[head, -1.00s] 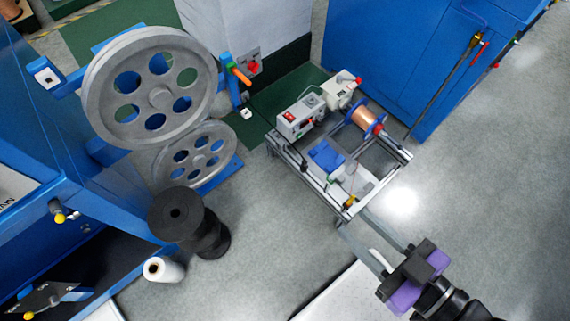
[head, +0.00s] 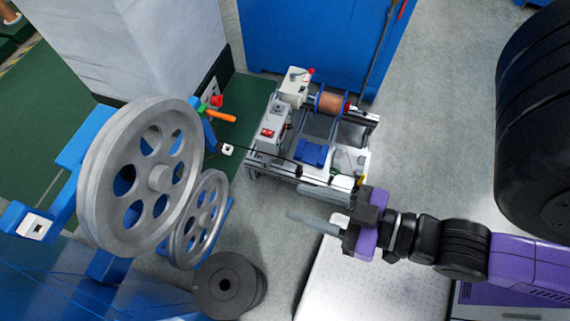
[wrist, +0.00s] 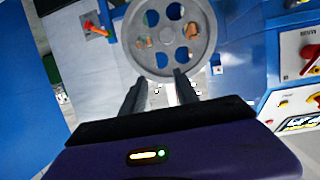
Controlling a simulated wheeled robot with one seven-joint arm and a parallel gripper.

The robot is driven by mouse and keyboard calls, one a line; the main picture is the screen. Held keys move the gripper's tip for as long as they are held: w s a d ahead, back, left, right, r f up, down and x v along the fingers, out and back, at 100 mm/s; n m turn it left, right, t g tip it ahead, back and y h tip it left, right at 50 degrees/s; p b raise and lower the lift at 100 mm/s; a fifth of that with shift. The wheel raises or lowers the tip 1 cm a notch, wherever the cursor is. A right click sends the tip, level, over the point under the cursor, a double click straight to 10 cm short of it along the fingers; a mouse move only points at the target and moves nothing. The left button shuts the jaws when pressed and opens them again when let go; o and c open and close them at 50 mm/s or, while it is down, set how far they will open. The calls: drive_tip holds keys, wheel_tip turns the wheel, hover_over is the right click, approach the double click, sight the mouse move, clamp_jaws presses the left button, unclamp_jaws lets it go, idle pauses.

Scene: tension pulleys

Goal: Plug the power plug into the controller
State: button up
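The likely controller is a grey box with a red switch (head: 270,131) on the left of a small metal-framed stand (head: 285,168). My gripper (head: 295,202) is in front of the stand, pointing left, with its two fingers apart and nothing between them. The wrist view also shows the open, empty fingers (wrist: 158,85), facing a grey pulley wheel (wrist: 168,38). I cannot clearly identify the power plug. A small white block (head: 228,149) left of the stand and a red piece (head: 216,101) at a wall panel are both too small to tell.
Two grey pulley wheels (head: 140,180) stand on blue machinery at left. A black spool (head: 229,286) is at the lower middle. The stand carries a copper spool (head: 332,104) and a blue part (head: 312,152). A blue cabinet (head: 300,35) stands behind. Grey floor is open right of the stand.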

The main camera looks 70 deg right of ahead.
drive_tip(key=shift+w+a, duration=0.1)
drive_tip(key=shift+w, duration=0.35)
drive_tip(key=shift+o, duration=1.5)
drive_tip(key=w+d+f+m+g+h+b, duration=0.1)
drive_tip(key=f+b, duration=0.3)
drive_tip(key=f, duration=0.6)
drive_tip(key=w+d+f+m+g+h+b, duration=0.1)
drive_tip(key=w+d+f+m+g+b, duration=0.1)
drive_tip(key=f, duration=0.8)
drive_tip(key=shift+w+d+f+h+b, duration=0.4)
drive_tip(key=shift+w+d+b, duration=0.1)
drive_tip(key=shift+w+b, duration=0.5)
drive_tip(key=m+g+b, duration=1)
drive_tip(key=b, duration=0.9)
hover_over(300, 166)
drive_tip(key=a, duration=0.2)
wheel_tip(300, 166, down, 34)
drive_tip(key=f, duration=0.1)
drive_tip(key=shift+s+d+r, duration=0.1)
drive_tip(key=shift+s+r, duration=0.15)
drive_tip(key=shift+s, duration=0.2)
drive_tip(key=shift+b+x, duration=0.7)
drive_tip(key=shift+x, duration=0.6)
